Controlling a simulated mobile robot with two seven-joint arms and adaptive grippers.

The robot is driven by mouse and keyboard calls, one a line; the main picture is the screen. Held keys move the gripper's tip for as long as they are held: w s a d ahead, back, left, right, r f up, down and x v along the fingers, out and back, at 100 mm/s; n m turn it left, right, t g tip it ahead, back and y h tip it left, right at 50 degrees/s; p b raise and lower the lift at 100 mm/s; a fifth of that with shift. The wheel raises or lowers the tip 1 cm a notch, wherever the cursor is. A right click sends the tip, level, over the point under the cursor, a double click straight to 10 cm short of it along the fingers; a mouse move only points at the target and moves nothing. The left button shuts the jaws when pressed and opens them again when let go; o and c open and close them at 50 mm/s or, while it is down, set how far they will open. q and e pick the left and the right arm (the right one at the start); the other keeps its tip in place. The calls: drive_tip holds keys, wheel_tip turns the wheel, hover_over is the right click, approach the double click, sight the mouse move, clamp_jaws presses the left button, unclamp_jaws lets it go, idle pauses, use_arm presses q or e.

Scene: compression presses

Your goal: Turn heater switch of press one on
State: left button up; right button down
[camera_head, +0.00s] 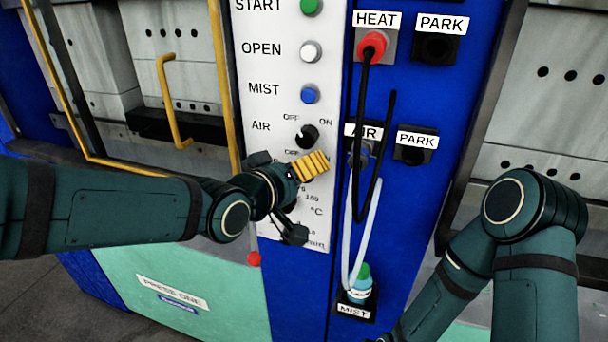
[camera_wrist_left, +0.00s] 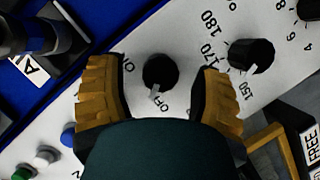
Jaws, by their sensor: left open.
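My left gripper (camera_head: 303,200) is at the white control panel (camera_head: 265,22) of press one, its yellow-padded fingers apart. In the left wrist view, a black rotary knob (camera_wrist_left: 160,72) sits between the open fingers, with a gap on each side. It has ON and OFF marks, and its white pointer is toward OFF. It lies between the buttons and the temperature dial (camera_wrist_left: 250,55), which fits the heater switch. Its name label is hidden. In the head view my gripper covers this knob. My right arm shows at the right; its gripper is not in view.
The AIR knob (camera_head: 307,135) is just above my left gripper, below the blue MIST button (camera_head: 310,94). To the right, a red plug (camera_head: 372,45) sits in HEAT, with a black cable and pale hose hanging. A yellow handle (camera_head: 170,100) is at the left.

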use_arm(q)
drive_tip(key=shift+w+d+f, duration=0.1)
drive_tip(key=shift+w+d, duration=0.05)
drive_tip(key=shift+w, duration=0.1)
drive_tip(key=shift+c, duration=0.2)
clamp_jaws()
